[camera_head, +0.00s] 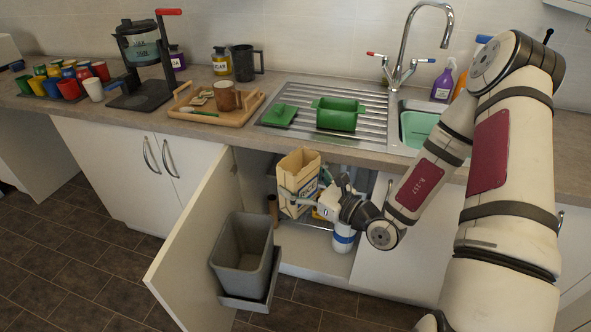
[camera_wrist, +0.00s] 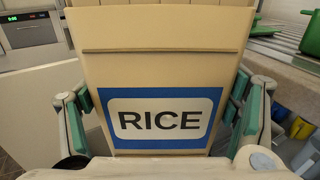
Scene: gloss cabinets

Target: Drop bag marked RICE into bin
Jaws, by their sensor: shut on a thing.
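The tan bag marked RICE (camera_head: 298,172) is in front of the open under-sink cabinet in the head view. In the wrist view the bag (camera_wrist: 160,65) fills the middle, with its blue and white RICE label facing me. My gripper (camera_head: 305,193) is shut on the bag, with one finger on each side of it, and the bag looks roughly upright. The grey bin (camera_head: 243,243) is mounted low on the inside of the open cabinet door, to the left of and below the bag. The visible part of the bin's inside looks empty.
The open cabinet door (camera_head: 195,245) stands out into the room beside the bin. A white and blue container (camera_head: 343,238) stands in the cabinet behind my gripper. The counter edge (camera_head: 215,138) runs above, with a wooden tray (camera_head: 215,112) and green pots by the sink.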

